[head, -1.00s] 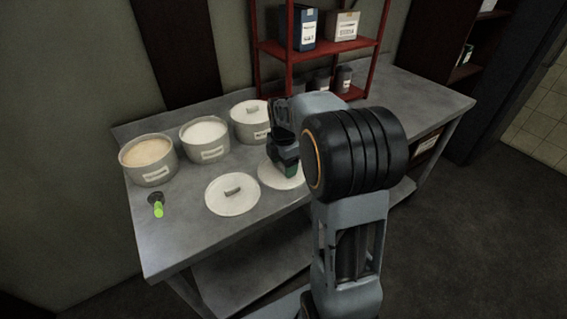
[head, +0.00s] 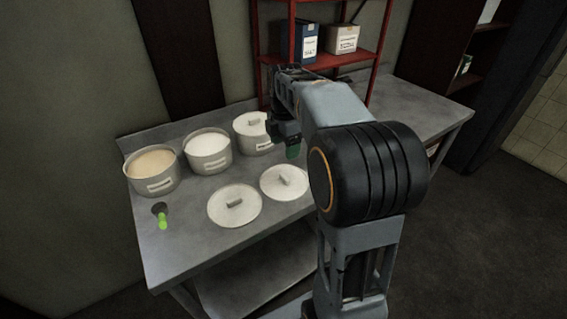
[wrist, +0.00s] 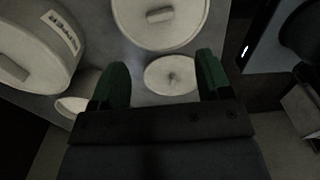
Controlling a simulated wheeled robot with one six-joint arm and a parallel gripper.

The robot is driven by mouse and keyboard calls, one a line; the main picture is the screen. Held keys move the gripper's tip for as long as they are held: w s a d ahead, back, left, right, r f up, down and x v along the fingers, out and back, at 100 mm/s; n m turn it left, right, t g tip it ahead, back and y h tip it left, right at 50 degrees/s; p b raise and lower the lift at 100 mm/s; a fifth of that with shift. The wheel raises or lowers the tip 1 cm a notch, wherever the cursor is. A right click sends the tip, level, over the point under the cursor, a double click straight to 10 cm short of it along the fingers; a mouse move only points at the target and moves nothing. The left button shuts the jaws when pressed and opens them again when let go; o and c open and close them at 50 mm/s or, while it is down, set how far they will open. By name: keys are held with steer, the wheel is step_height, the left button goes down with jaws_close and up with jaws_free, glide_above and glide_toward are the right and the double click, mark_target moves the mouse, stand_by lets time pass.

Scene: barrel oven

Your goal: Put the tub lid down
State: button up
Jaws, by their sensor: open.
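Two round white lids with bar handles lie flat on the grey table, a left lid (head: 234,205) and a right lid (head: 284,182). Nothing holds them. My gripper (head: 291,148) is above and behind the right lid, apart from it, by the lidded tub (head: 252,132). In the wrist view its green fingers (wrist: 160,82) are spread with nothing between them. A lid with a bar handle (wrist: 160,17) shows beyond the fingertips there. I cannot tell which lid it is.
An open tub of beige contents (head: 151,170) and one of white contents (head: 207,151) stand along the back left. A green-handled tool (head: 162,217) lies near the left edge. A red shelf (head: 345,58) with boxes stands behind. Bare table (head: 190,245) shows at front left.

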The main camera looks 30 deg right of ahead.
steer(key=s+a+f+m+t, duration=0.1)
steer(key=s+a+f+m, duration=0.2)
steer(key=s+m, duration=0.5)
steer(key=s+a+f+m+t, duration=0.2)
steer(key=s+a+f+m, duration=0.2)
steer(key=m, duration=0.7)
steer(key=s+a, duration=0.2)
steer(key=s, duration=0.1)
steer(key=shift+s+f, duration=0.15)
steer(key=shift+s, duration=0.2)
steer(key=shift+a, duration=0.1)
step_height(320, 180, up, 11)
steer(key=p, duration=0.9)
steer(key=shift+s+a+t, duration=0.15)
steer(key=shift+t, duration=0.15)
